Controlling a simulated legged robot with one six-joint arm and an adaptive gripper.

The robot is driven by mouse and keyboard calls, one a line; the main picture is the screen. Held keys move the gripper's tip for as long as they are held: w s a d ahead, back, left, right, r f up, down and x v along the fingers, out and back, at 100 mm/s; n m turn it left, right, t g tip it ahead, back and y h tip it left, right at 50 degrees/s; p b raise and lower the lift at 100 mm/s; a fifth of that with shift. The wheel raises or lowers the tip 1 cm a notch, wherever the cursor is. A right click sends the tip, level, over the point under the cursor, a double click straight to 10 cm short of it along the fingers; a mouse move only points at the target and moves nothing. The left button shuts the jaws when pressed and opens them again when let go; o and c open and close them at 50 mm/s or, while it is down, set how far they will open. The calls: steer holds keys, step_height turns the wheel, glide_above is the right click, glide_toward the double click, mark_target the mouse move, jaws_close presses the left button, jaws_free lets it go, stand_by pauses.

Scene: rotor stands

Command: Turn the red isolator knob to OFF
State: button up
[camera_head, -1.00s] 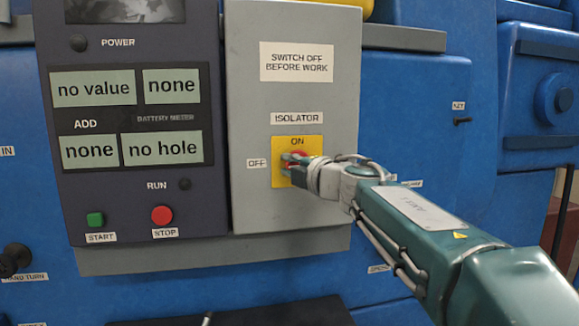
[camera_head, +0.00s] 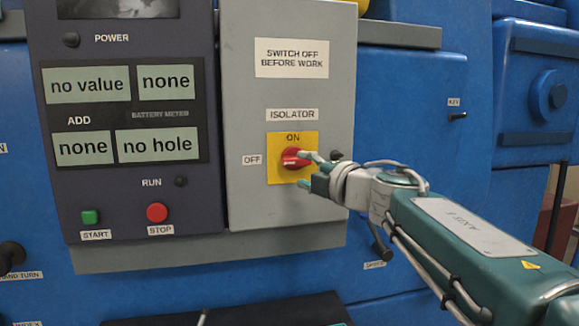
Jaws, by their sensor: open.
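The red isolator knob (camera_head: 293,158) sits on a yellow plate (camera_head: 278,177) on the grey isolator box (camera_head: 245,95). ON is printed above the knob and an OFF label (camera_head: 252,160) is to its left. The knob's handle appears to lie roughly sideways, toward OFF, but its exact angle is hard to tell. My gripper (camera_head: 304,168) is open just right of the knob. Its fingertips are at the knob's right side, and I cannot tell whether they touch it.
A dark control panel (camera_head: 125,205) with several displays, a green START button (camera_head: 90,217) and a red STOP button (camera_head: 157,212) stands left of the box. Blue machine housing (camera_head: 415,110) lies behind. A black handle (camera_head: 12,257) sticks out at lower left.

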steer(key=v, duration=0.5)
steer(key=shift+s+f, duration=0.1)
